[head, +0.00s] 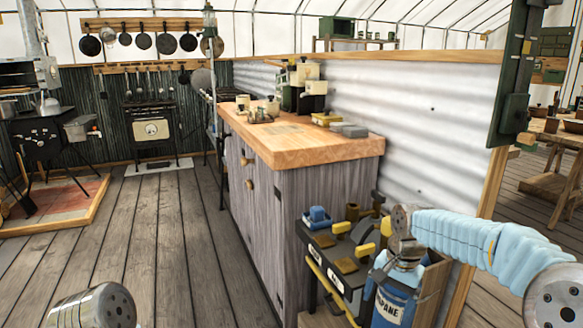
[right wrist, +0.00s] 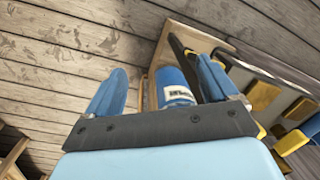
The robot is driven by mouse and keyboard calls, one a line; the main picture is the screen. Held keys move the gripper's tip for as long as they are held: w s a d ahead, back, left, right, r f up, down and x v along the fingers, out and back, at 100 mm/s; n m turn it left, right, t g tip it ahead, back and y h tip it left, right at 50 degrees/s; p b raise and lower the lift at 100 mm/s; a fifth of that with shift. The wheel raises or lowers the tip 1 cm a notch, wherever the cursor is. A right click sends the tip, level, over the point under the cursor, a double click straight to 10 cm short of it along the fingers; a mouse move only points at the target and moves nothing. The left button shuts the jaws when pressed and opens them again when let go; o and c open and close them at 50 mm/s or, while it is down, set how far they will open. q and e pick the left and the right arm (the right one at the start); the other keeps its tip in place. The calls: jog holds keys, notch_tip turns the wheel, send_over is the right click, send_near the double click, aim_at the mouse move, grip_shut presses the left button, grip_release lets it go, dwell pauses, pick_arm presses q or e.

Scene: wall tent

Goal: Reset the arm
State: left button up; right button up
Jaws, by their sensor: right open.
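My right arm comes in from the right in a light blue sleeve, and its gripper (head: 401,256) points down at the low tool shelf. In the right wrist view the two blue fingers of my right gripper (right wrist: 160,73) stand apart, with nothing held between them. A blue propane canister (head: 391,304) stands below the gripper in the head view. It also shows beyond and between the fingers in the right wrist view (right wrist: 174,88). My left gripper is out of the picture; only a metal part of my own shows at lower left.
A wooden-topped cabinet (head: 295,222) with jars and tins stands in the middle, close to the low shelf (head: 318,240). A corrugated partition (head: 420,120) runs behind it. A stove (head: 40,135) stands at far left. The plank floor (head: 150,230) left of the cabinet is clear.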

jog(key=s+a+f+n+y, duration=0.1)
jog(key=s+a+f+n, duration=0.15)
jog(key=f, duration=0.85)
jog(key=s+a+f+n+y, duration=0.1)
jog(key=s+a+f, duration=0.25)
jog(key=f, duration=0.65)
jog(key=s+a+f+n, duration=0.1)
jog(key=s+a+f, duration=0.1)
jog(key=s+f, duration=0.5)
jog(key=s+a+f+n+y, duration=0.1)
jog(key=s+a+f, duration=0.2)
jog(key=s+f, duration=0.3)
jog(key=s, duration=0.4)
jog(key=shift+f, duration=0.4)
